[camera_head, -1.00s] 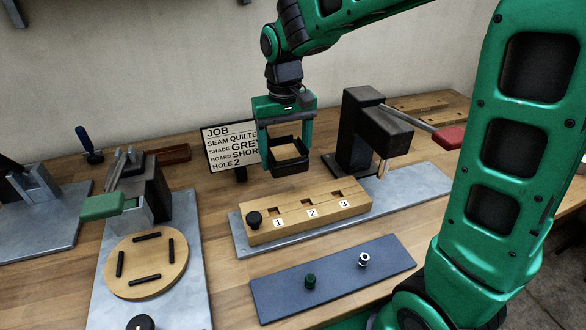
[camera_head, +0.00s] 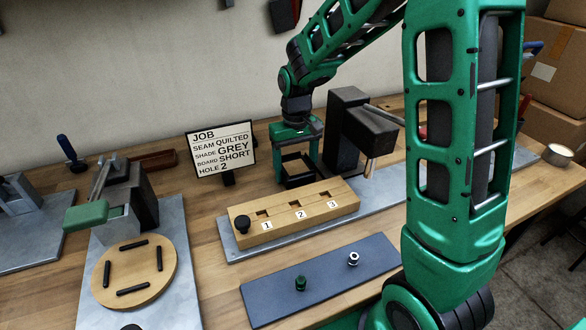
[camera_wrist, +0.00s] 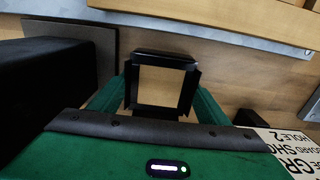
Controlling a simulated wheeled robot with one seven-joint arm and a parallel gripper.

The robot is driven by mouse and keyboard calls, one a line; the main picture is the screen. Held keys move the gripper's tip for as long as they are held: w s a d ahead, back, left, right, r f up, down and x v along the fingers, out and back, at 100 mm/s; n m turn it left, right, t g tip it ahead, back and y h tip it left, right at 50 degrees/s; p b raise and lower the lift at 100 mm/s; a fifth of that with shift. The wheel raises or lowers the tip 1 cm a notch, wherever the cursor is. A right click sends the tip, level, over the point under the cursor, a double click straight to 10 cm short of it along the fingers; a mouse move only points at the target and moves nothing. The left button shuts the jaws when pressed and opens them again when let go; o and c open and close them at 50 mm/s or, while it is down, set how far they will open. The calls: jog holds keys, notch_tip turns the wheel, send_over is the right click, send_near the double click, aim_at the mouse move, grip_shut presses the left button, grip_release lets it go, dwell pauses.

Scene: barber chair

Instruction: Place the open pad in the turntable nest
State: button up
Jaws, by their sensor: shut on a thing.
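The open pad is a black square frame (camera_head: 300,184) with an open middle, in the head view behind the numbered wooden block. My gripper (camera_head: 296,162) is shut on it, one finger at each side. In the wrist view the pad (camera_wrist: 165,57) hangs between the fingers, with bare wood showing through its middle. I cannot tell its exact height above the bench. The turntable (camera_head: 134,268) is a round wooden disc at the lower left. Several short black bars on it mark out a square nest, and its middle is empty. My gripper is well to its right and farther back.
A press with a green-handled lever (camera_head: 86,217) stands just behind the turntable. A dark post press (camera_head: 347,130) is close right of my gripper. The job sign (camera_head: 221,150) stands close left. The numbered block (camera_head: 270,226) and blue plate (camera_head: 320,280) lie in front.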

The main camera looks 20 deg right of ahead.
jog(key=o, duration=1.3)
jog(key=shift+f, duration=0.1)
jog(key=shift+o, duration=0.2)
